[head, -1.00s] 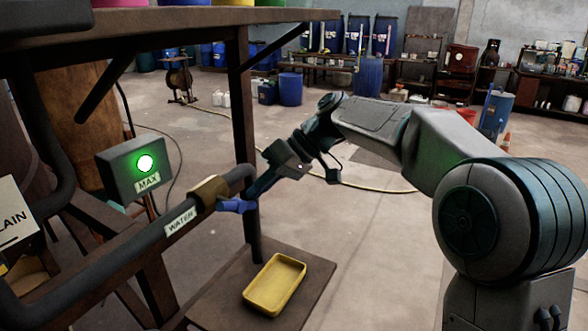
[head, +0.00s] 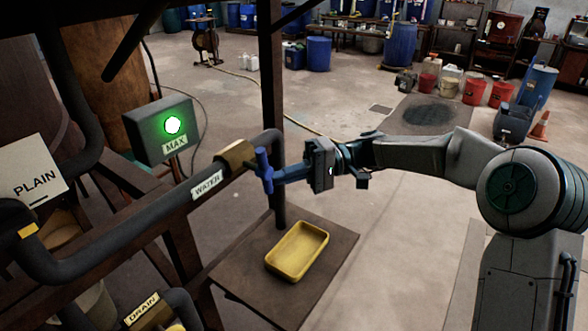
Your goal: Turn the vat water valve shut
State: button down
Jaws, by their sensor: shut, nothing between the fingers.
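The water valve has a brass body (head: 236,156) on a dark pipe and a blue handle (head: 264,170) at its right side. The handle's bar stands close to upright. A "WATER" label (head: 207,186) sits on the pipe left of the valve. My gripper (head: 280,176) comes from the right, level with the handle. Its fingers are shut with nothing between them, and their tips are at or against the handle's right side; I cannot tell whether they touch. A grey box (head: 160,130) marked "MAX" shows a lit green lamp (head: 172,125) above the pipe.
A yellow tray (head: 297,250) lies on a brown board (head: 334,247) below the valve. A dark post (head: 270,90) rises behind the valve. A "PLAIN" sign (head: 35,178) and a "DRAIN" label (head: 142,309) are at left. Open floor lies behind my arm.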

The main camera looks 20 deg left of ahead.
jog(key=shift+s+a+f+m+g, duration=0.1)
jog(key=shift+s+f+m+g, duration=0.1)
jog(key=shift+s+m+g, duration=0.15)
jog(key=shift+w+y, duration=0.1)
jog(key=shift+y, duration=0.2)
jog(key=w+a+v, duration=0.2)
jog(key=v, duration=1.1)
jog(key=shift+r+b, duration=0.25)
jog(key=shift+b, duration=0.05)
